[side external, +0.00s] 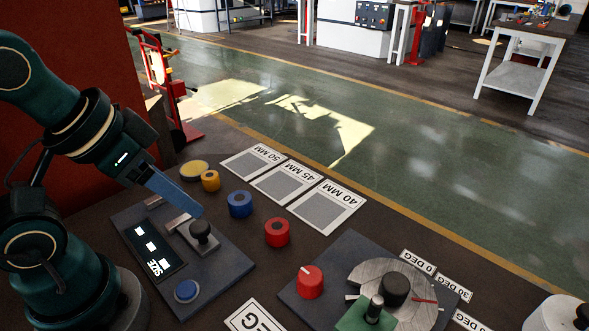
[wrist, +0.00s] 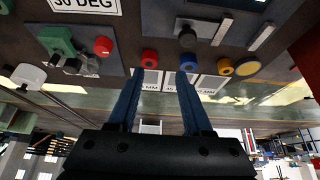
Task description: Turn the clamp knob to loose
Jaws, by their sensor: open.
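A red knob (side external: 309,281) with a white pointer mark stands on the dark plate at the lower middle, left of the metal angle disc (side external: 420,282). It also shows in the wrist view as a red knob (wrist: 103,45) at the upper left. I cannot tell any loose marking beside it. A black knob (side external: 395,289) sits on the disc, behind a green block (side external: 368,318). My gripper (side external: 190,204) is at the left, above the size panel, well apart from the red knob. In the wrist view its two blue fingers (wrist: 159,74) are spread and empty.
Yellow (side external: 210,181), blue (side external: 240,204) and red (side external: 277,232) rollers stand between my gripper and the white-framed size mats (side external: 287,182). The size panel (side external: 221,263) carries a black ball knob (side external: 200,230) and a blue button (side external: 187,291). A white cylinder (side external: 555,314) is at lower right.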

